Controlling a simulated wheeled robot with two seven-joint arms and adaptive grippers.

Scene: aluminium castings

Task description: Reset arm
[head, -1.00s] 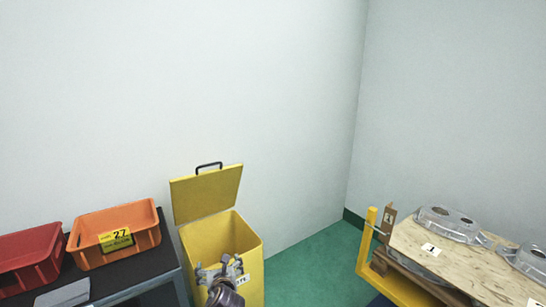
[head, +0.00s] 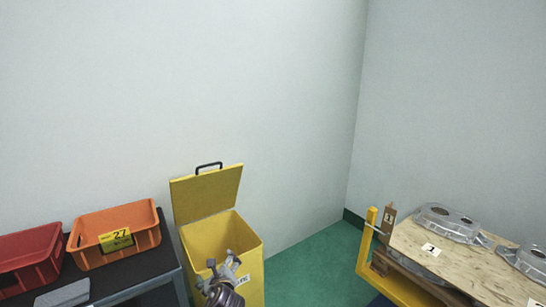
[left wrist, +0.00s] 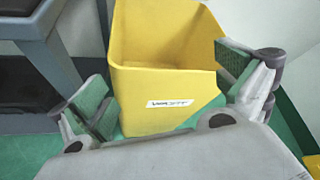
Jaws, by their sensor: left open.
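My left gripper (head: 221,264) is in front of the yellow waste bin (head: 252,268) in the head view, at the bottom centre-left. It is open and empty. In the left wrist view the two fingers with green pads (left wrist: 165,85) are spread wide, with the bin (left wrist: 150,100) and its white label beyond them. The bin's yellow lid (head: 207,194) stands open against the wall. The part of the bin interior that shows looks empty; its bottom is hidden. My right gripper is in neither view.
A dark table at left holds a red bin (head: 30,255), an orange bin (head: 88,257) labelled 27 and a grey plate (head: 62,294). At right, a wooden board (head: 470,273) on a yellow-framed cart carries aluminium castings (head: 450,224). Green floor (head: 312,262) lies clear between.

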